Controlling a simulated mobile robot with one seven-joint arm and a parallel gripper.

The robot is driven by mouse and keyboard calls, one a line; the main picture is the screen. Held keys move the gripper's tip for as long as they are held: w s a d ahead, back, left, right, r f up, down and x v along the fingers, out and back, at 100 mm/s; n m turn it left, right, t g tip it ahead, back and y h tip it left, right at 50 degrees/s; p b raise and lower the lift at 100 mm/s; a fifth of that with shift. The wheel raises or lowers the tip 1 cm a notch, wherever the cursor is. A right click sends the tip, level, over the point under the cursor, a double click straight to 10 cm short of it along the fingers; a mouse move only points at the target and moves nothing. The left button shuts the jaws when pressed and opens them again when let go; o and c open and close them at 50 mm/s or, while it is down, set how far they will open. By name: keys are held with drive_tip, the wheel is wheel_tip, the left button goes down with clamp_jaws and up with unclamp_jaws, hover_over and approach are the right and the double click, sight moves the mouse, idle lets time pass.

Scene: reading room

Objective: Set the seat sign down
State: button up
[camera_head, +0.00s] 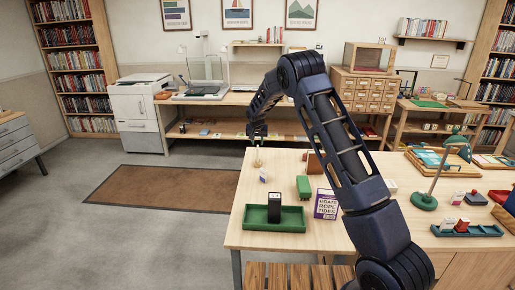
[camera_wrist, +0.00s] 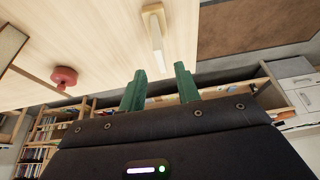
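A small pale sign on a wooden base, which looks like the seat sign (camera_wrist: 156,38), stands on the light wooden table in the wrist view. In the head view it seems to be the small tan thing (camera_head: 258,161) near the table's far left corner. My gripper (camera_head: 257,139) is just above it in the head view. In the wrist view the two green fingers of my gripper (camera_wrist: 159,87) are spread apart with nothing between them. The sign's near end lies just beyond the fingertips, with clear space on both sides.
A red knob-like thing (camera_wrist: 65,76) shows in the wrist view. The table's left edge is close.

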drive_tip(key=shift+v, duration=1.55)
drive_tip(key=shift+r, duration=0.1)
drive_tip(key=s+d+r, duration=2.2)
drive_tip(key=d+r, duration=0.2)
drive_tip(key=d, duration=0.2)
drive_tip(key=s+d+r, duration=0.1)
drive_tip(key=s+d, duration=0.3)
drive_tip(key=s, duration=0.4)
drive_tip(key=s+d+r, duration=0.1)
drive_tip(key=s+d, duration=0.2)
drive_tip(key=s, duration=0.6)
drive_tip(key=s+d+f, duration=0.2)
drive_tip(key=s, duration=0.6)
drive_tip(key=s+d+f, duration=0.2)
drive_tip(key=s, duration=0.7)
